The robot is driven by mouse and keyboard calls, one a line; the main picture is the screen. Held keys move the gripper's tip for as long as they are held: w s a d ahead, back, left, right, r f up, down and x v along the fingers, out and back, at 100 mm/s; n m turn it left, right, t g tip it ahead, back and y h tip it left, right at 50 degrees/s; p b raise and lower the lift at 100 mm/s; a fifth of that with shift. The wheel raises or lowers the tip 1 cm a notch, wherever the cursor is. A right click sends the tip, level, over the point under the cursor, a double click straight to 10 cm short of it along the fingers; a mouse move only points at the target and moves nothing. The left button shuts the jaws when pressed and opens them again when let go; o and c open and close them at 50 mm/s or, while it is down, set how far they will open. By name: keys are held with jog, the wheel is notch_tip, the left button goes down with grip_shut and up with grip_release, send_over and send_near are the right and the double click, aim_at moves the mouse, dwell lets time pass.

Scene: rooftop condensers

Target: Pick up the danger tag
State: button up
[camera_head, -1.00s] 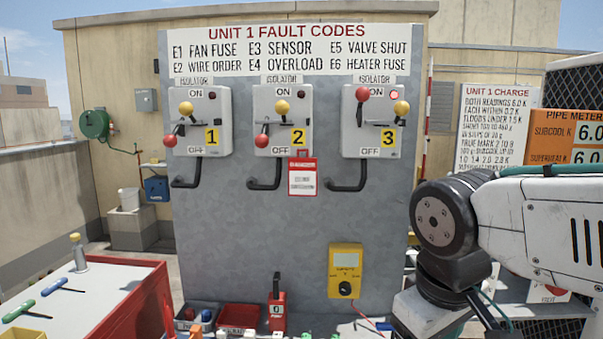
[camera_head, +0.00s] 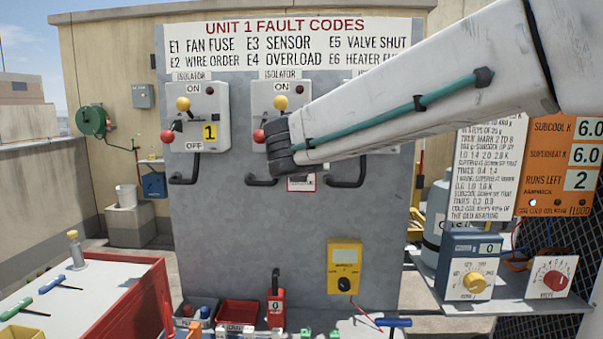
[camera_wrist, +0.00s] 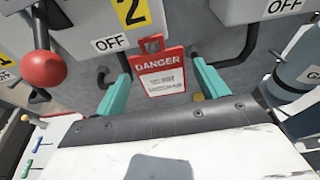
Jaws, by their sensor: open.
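The danger tag (camera_wrist: 162,72) is a red tag with a white panel. In the wrist view it hangs below the grey isolator box marked 2, in front of the grey panel. My gripper (camera_wrist: 160,85) is open, with one teal finger to the left of the tag and one to the right. I cannot tell how far the tag reaches in between them. In the head view my arm covers most of the tag, and only its lower white part (camera_head: 301,183) shows. My gripper's fingers are hidden behind the arm there.
Isolator 1 (camera_head: 212,105) is left of the arm; isolator 3 is mostly covered by it. Black bent conduits flank the tag. A red-knobbed lever (camera_wrist: 43,70) is close on the left in the wrist view. A yellow meter (camera_head: 344,257) is on the lower panel.

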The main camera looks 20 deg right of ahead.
jog(key=x, duration=0.5)
jog(key=shift+w+f, duration=0.2)
jog(key=shift+w, duration=0.2)
jog(key=c, duration=0.7)
jog(key=shift+c, duration=0.2)
jog(key=shift+r, duration=0.1)
